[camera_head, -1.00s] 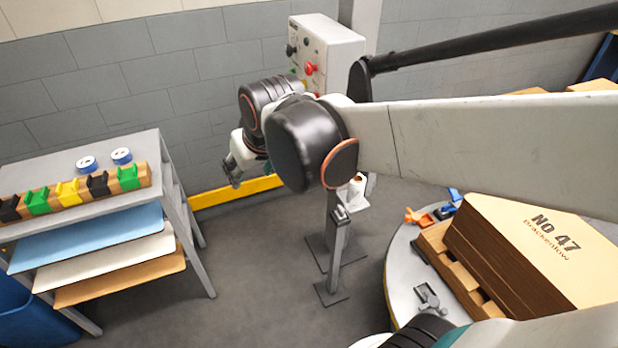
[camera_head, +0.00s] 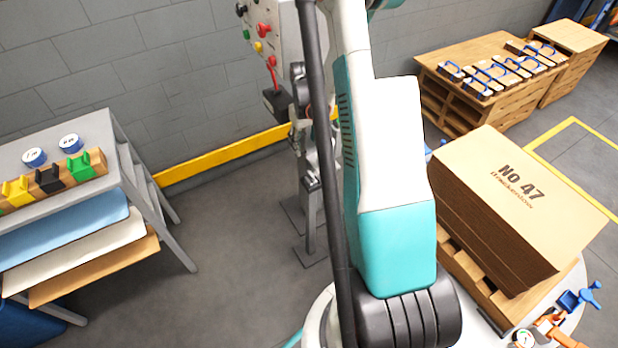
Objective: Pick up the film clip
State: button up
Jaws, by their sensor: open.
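I cannot tell for sure which thing is the film clip. Yellow (camera_head: 18,191), black (camera_head: 48,180) and green (camera_head: 83,165) clips sit in a row on a wooden rail on the shelf unit at left. An orange clamp-like piece (camera_head: 556,333) and a blue one (camera_head: 580,298) lie at the round table's edge at lower right. My arm hides much of the middle.
The shelf unit (camera_head: 93,132) carries two blue-and-white rolls and coloured sheets below. A cardboard stack (camera_head: 525,195) stands on a pallet at right. A control box (camera_head: 285,35) hangs behind my arm, above a grey post (camera_head: 311,215). The floor between shelf and post is clear.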

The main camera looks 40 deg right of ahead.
aim_at(311, 173)
jog(key=f+b, duration=0.1)
jog(key=f, duration=0.2)
jog(key=f+b, duration=0.1)
jog(key=f, duration=0.2)
jog(key=s+d+f+b, duration=0.1)
jog(key=f, duration=0.3)
jog(key=shift+d, duration=0.1)
jog(key=shift+s+a+f+b, duration=0.15)
jog(key=shift+f+b, duration=0.6)
jog(key=shift+f, duration=0.75)
jog(key=shift+s+a+f+b, duration=0.15)
jog(key=shift+f+b, duration=0.6)
jog(key=shift+f, duration=0.75)
jog(key=shift+d+r, duration=0.1)
jog(key=c, duration=1.2)
